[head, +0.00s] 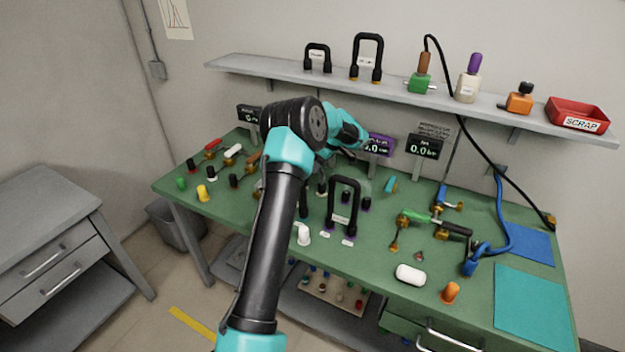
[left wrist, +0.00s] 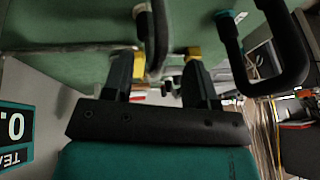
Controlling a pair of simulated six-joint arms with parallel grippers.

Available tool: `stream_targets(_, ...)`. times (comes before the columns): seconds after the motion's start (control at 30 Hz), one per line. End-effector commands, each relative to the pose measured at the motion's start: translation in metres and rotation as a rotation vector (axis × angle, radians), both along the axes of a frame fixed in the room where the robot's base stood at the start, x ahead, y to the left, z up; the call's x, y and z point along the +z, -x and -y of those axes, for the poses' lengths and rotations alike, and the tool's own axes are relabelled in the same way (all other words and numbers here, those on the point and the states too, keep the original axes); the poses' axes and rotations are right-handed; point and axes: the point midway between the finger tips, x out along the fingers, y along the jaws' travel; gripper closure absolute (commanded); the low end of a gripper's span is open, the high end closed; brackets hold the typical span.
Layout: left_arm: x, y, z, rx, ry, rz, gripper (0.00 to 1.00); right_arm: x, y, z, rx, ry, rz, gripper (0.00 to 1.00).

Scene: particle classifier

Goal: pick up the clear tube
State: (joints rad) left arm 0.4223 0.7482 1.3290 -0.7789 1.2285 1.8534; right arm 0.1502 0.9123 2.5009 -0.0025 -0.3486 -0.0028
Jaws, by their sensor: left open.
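My left arm reaches across the bench in the head view, with its wrist end (head: 347,132) over the back of the bench near the displays. In the left wrist view my left gripper (left wrist: 158,58) is open, its two dark fingers apart. A greyish, see-through rounded shape (left wrist: 153,45), which looks like the clear tube, shows between the fingers; I cannot tell whether either finger touches it. In the head view the tube is hard to make out; a faint translucent patch (head: 363,186) lies behind the black handle. My right gripper is not in view.
A black U-shaped handle (head: 344,205) stands on the green bench, close beside the gripper in the left wrist view (left wrist: 270,60). A display (head: 424,147) stands at the back. A white capsule (head: 410,275) and orange piece (head: 451,292) lie in front. Shelf (head: 400,96) above.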

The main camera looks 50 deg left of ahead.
Motion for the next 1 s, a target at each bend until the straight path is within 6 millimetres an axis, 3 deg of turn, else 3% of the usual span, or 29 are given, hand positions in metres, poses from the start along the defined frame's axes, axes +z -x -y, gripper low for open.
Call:
stream_targets(0.3, -0.037, 0.010, -0.012, 0.001, 0.000, -0.002, 0.47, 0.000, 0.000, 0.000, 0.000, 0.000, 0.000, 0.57)
stream_targets(0.83, -0.039, 0.011, -0.013, 0.000, 0.000, -0.001, 0.47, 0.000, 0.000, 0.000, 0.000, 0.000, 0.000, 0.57)
stream_targets(1.0, -0.039, 0.011, -0.013, 0.000, 0.000, -0.001, 0.63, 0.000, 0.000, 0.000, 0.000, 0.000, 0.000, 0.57)
